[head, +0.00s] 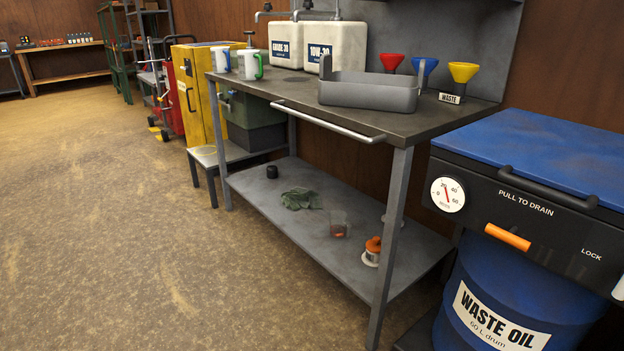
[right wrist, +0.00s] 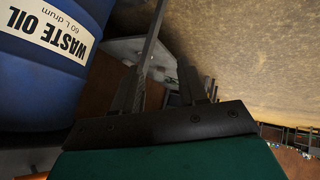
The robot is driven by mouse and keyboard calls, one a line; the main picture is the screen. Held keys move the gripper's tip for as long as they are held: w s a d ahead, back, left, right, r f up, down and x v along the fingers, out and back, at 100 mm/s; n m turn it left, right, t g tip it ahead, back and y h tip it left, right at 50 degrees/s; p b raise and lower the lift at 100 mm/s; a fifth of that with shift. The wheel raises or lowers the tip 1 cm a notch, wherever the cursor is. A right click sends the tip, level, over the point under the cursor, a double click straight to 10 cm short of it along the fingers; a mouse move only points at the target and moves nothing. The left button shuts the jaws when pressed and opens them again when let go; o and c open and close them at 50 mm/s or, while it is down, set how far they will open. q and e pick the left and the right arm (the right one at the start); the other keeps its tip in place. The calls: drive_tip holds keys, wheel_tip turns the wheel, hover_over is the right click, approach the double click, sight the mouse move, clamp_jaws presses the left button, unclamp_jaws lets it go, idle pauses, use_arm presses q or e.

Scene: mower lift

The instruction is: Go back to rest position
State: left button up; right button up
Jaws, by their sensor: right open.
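My right gripper (right wrist: 160,88) shows in the right wrist view, its two dark fingers spread apart with nothing seen held between them. The picture there is turned over, with the brown floor at the top. Behind the fingers are a grey table leg (right wrist: 152,40) and part of the lower shelf. I cannot tell whether a finger touches the leg. No gripper or arm of mine shows in the head view, so my left gripper is out of sight.
A dark workbench (head: 290,92) with a front rail (head: 325,122) stands ahead. On it are a grey tray (head: 370,92), two mugs, white oil containers and coloured funnels. A blue waste oil drum (head: 540,290) stands at the right. Open brown floor (head: 110,220) lies at the left.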

drive_tip(key=s+a+r+m+t+y, duration=0.2)
drive_tip(key=s+a+r+y, duration=0.2)
drive_tip(key=s+r, duration=0.15)
use_arm(q)
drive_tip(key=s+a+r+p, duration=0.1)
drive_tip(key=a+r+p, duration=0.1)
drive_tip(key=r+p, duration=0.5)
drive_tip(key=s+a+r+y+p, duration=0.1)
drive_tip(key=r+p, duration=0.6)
drive_tip(key=p, duration=0.8)
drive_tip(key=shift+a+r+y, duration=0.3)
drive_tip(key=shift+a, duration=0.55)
use_arm(e)
drive_tip(key=d+r, duration=0.2)
drive_tip(key=r, duration=0.6)
drive_tip(key=s+d+r+h, duration=0.1)
drive_tip(key=d+r, duration=0.1)
drive_tip(key=r, duration=0.5)
drive_tip(key=shift+s+r, duration=0.25)
drive_tip(key=shift+r, duration=0.15)
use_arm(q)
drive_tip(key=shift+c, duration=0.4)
